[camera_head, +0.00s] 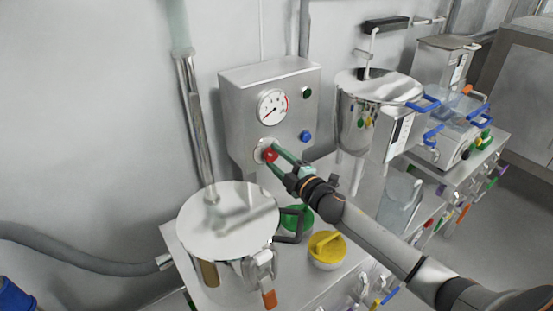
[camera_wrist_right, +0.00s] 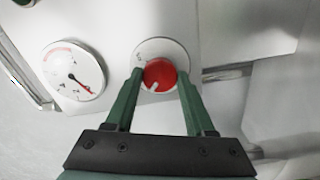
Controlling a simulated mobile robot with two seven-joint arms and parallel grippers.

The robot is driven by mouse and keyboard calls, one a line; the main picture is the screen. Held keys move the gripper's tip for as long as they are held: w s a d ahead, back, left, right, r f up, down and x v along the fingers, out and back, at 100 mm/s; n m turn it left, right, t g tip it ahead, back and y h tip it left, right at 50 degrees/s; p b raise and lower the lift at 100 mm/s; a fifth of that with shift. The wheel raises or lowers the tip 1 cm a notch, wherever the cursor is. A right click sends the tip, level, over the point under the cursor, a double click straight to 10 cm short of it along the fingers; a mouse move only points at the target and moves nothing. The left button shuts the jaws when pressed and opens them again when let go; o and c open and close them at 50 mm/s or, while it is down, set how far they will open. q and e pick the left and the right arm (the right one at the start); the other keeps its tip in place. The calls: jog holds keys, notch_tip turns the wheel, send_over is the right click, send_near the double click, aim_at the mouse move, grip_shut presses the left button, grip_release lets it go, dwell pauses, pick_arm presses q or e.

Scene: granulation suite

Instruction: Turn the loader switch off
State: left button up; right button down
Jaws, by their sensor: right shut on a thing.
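The loader switch is a red round knob (camera_head: 270,154) on a pale disc at the lower front of the steel control box (camera_head: 240,105). In the right wrist view the red knob (camera_wrist_right: 159,74) has a white mark pointing down and slightly left in the picture. My right gripper (camera_wrist_right: 160,80) has its green fingers on either side of the knob and is shut on it. In the head view the right gripper (camera_head: 272,157) reaches the box from the right and partly covers the knob. My left gripper is not in view.
A pressure gauge (camera_head: 272,107), a green button (camera_head: 307,92) and a blue knob (camera_head: 305,136) are on the same box. A lidded steel vessel (camera_head: 225,225) stands below at the left. A yellow-lidded tub (camera_head: 327,248) and a green-lidded tub (camera_head: 297,219) are under my right arm.

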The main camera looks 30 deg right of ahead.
jog(key=shift+c, duration=1.3)
grip_release()
jog(key=shift+s, duration=0.1)
jog(key=s+d+b, duration=0.1)
jog(key=s, duration=1.1)
jog(key=shift+s+d, duration=0.15)
jog(key=shift+d, duration=0.2)
